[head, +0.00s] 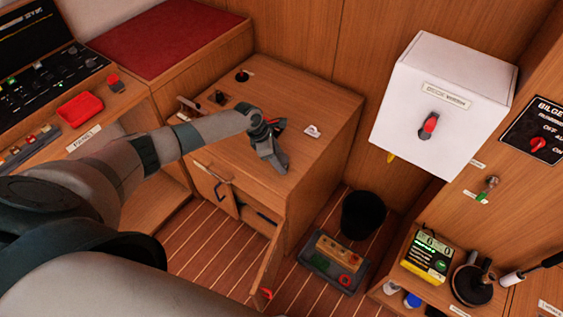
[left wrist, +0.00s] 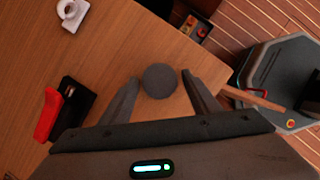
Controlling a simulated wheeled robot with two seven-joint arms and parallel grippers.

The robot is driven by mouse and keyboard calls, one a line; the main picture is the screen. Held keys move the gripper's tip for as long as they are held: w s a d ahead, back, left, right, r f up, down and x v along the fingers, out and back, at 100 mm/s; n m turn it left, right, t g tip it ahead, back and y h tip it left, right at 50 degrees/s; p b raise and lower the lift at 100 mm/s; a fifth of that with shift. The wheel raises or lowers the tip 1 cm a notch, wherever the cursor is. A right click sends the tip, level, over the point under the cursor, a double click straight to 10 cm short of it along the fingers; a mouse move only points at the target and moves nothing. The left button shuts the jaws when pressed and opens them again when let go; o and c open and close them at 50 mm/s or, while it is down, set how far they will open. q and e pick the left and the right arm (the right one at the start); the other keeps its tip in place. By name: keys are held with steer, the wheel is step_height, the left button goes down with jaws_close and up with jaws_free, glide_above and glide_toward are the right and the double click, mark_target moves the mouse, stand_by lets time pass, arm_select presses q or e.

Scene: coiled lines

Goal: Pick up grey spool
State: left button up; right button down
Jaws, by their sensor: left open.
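The grey spool (left wrist: 160,81) shows in the left wrist view as a dark grey round shape on the wooden cabinet top. My left gripper (left wrist: 159,88) is open, with one finger on either side of the spool; I cannot tell whether either finger touches it. In the head view my left gripper (head: 278,168) points down at the front part of the cabinet top (head: 225,135), and I cannot make out the spool there. My right gripper is in neither view.
A red and black object (left wrist: 66,108) and a white fitting (left wrist: 72,12) are on the cabinet top, which also shows in the wrist view (left wrist: 125,50). A cabinet door (head: 268,262) hangs open below. A black bin (head: 362,215) stands right of the cabinet. A white box (head: 440,105) is on the wall.

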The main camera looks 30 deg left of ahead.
mark_target(287, 160)
arm_select(q)
steer(key=c, duration=1)
steer(key=shift+c, duration=0.2)
steer(key=shift+r, duration=0.1)
steer(key=shift+r, duration=0.5)
steer(key=r, duration=0.1)
steer(key=d+r+b, duration=0.1)
steer(key=r, duration=0.1)
steer(key=shift+r, duration=0.1)
steer(key=s+d+r+b, duration=0.1)
steer(key=d+r+b, duration=0.1)
steer(key=d+r, duration=0.4)
steer(key=d, duration=0.4)
steer(key=shift+s+d+r, duration=0.15)
steer(key=shift+d+r, duration=0.15)
steer(key=shift+r, duration=0.05)
